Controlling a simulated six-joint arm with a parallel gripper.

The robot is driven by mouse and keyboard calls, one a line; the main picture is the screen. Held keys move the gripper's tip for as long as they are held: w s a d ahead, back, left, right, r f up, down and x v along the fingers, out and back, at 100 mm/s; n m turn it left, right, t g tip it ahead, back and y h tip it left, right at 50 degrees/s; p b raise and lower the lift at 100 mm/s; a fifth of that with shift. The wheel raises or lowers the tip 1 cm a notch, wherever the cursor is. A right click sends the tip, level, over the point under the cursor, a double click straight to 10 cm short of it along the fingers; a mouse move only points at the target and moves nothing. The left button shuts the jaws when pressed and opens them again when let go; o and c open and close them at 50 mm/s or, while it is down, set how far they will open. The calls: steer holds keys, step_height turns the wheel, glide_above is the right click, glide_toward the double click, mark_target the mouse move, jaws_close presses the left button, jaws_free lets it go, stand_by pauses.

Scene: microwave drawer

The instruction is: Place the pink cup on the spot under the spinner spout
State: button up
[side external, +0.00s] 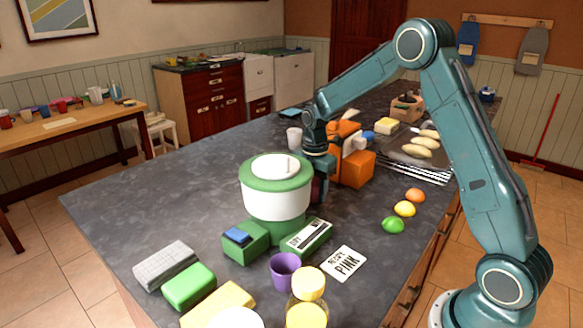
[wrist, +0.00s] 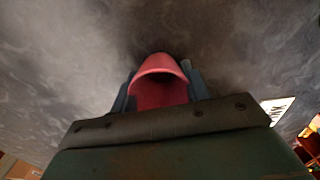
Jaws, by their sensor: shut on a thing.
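The pink cup (wrist: 160,88) is between the two fingers of my gripper (wrist: 160,80) in the wrist view, and the gripper is shut on it. In the side view my gripper (side external: 319,182) hangs just behind and right of the spinner (side external: 276,200), close to the orange machine. The spinner has a white drum with a green lid rim and a green base. I cannot make out its spout or the spot under it. The cup is largely hidden in the side view, and I cannot tell whether it touches the counter.
An orange machine (side external: 352,168) stands right of my gripper. In front are a purple cup (side external: 285,271), a card reading PINK (side external: 344,263) and a green box with a label (side external: 307,238). A white cup (side external: 294,138) stands behind. The counter's left side (side external: 150,200) is clear.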

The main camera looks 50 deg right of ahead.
steer(key=shift+f, duration=0.25)
steer(key=o, duration=1)
step_height(320, 180, up, 12)
steer(key=shift+r, duration=0.2)
stand_by(0.7)
